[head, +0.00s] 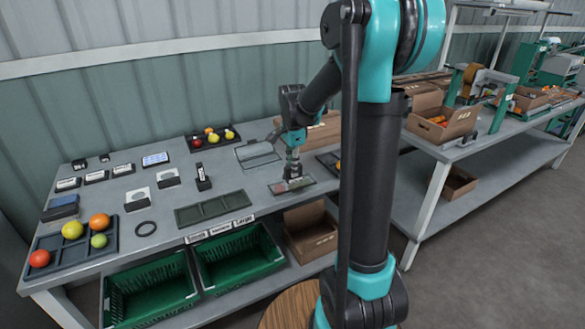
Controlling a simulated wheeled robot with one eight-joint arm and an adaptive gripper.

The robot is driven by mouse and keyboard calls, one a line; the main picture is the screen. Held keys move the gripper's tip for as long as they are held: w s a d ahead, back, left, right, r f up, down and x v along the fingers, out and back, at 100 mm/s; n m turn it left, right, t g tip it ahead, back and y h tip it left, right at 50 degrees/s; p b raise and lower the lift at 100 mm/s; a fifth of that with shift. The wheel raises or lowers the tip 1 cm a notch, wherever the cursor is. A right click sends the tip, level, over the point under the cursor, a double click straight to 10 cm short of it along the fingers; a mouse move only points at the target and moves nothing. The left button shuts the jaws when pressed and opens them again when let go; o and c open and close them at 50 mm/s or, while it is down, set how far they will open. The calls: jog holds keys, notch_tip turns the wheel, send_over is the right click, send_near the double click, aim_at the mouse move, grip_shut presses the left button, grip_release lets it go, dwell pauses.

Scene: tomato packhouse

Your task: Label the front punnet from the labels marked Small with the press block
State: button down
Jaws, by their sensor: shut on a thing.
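My gripper (292,172) is low over a small dark-rimmed punnet (305,184) near the front of the bench, right of centre. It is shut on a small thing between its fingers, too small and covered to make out. Something reddish and pale shows inside the punnet under the fingertips. I cannot tell whether the held thing touches the punnet. Several small black holders with white faces stand at the back left, such as the left one (68,184); their print is too small to read. I cannot pick out the press block for certain.
A dark empty divided tray (214,207) lies left of my gripper. Fruit sits in a tray (78,256) at front left and another (224,143) at the back. Green crates (150,288) and a cardboard box (311,232) are below.

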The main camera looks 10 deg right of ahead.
jog(key=shift+r, duration=3)
